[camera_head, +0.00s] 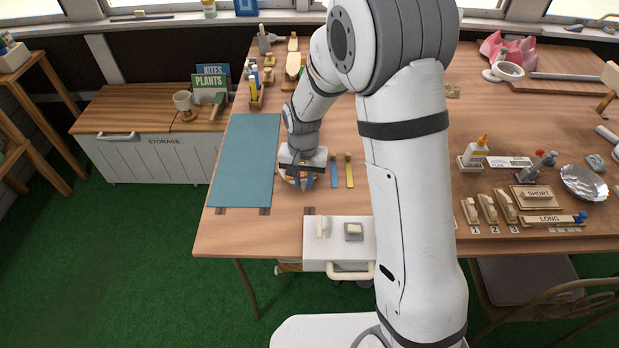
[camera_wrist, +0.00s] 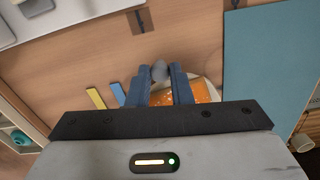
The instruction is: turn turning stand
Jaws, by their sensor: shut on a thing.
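The turning stand (camera_head: 289,180) is a small round pale disc on the wooden table, beside the blue mat, mostly hidden under my gripper (camera_head: 304,174) in the head view. In the wrist view its white rim (camera_wrist: 216,88) and an orange patterned top (camera_wrist: 201,93) show to the right of and between the fingers. My gripper (camera_wrist: 161,80) points down at it, with its two blue-grey fingers on either side of a rounded grey knob (camera_wrist: 159,71). The fingers are shut on this knob. The lower part of the stand is hidden by the gripper body.
A blue mat (camera_head: 245,150) lies to the left. A blue strip (camera_head: 334,172) and a yellow strip (camera_head: 349,171) lie close on the right. Bottles and blocks stand farther right.

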